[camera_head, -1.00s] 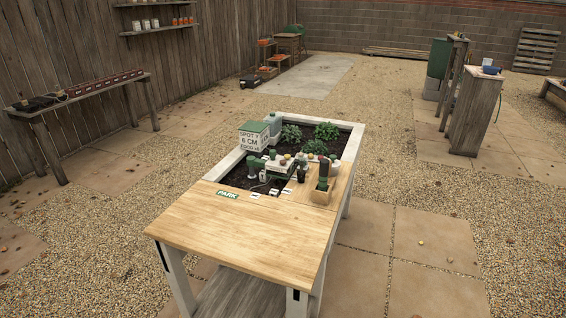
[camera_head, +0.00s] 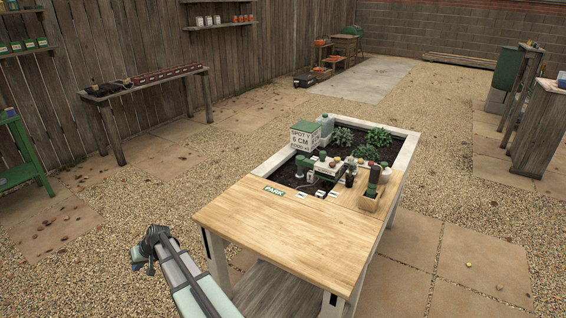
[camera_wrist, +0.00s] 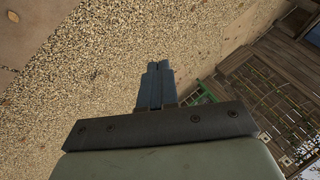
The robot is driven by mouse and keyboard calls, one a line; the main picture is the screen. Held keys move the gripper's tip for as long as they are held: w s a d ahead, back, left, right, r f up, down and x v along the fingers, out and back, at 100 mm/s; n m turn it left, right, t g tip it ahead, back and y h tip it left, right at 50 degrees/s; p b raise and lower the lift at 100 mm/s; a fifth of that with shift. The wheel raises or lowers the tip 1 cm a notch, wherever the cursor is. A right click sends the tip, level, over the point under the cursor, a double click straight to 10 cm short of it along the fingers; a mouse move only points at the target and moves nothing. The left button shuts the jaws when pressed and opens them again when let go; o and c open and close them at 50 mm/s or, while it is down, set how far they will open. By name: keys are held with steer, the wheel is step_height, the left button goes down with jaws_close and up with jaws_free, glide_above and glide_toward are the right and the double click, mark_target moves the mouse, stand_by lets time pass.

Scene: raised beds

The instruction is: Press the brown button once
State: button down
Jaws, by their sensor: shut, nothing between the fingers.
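The knobs are too small here to tell which one is the brown button. My gripper (camera_head: 141,262) is at the lower left, off the table's left side and well apart from the box. In the wrist view my gripper (camera_wrist: 154,68) is shut and empty, with gravel and a fence behind it. The box is not in the wrist view.
Plants (camera_head: 378,137) grow behind. A green shelf (camera_head: 22,160) is at far left.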

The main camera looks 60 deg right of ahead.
steer(key=w+d+r+m+t+h, duration=0.15)
steer(key=w+d+r, duration=0.25)
steer(key=d+r, duration=0.4)
steer(key=w+d+r+t+y, duration=0.1)
steer(key=w+d+r+t, duration=0.25)
steer(key=d+r, duration=0.45)
steer(key=s+d+r+m+h, duration=0.1)
steer(key=s+d+r, duration=0.1)
steer(key=d+r, duration=0.35)
steer(key=s+d+r+h, duration=0.1)
steer(key=d+r, duration=0.1)
steer(key=d, duration=0.6)
step_height(320, 180, up, 9)
steer(key=m+g+h, duration=0.3)
steer(key=m+h, duration=0.2)
steer(key=m, duration=0.2)
glide_above(334, 164)
steer(key=shift+s+r, duration=0.15)
steer(key=shift+f, duration=4.4)
steer(key=shift+a+f, duration=0.1)
steer(key=shift+f, duration=0.1)
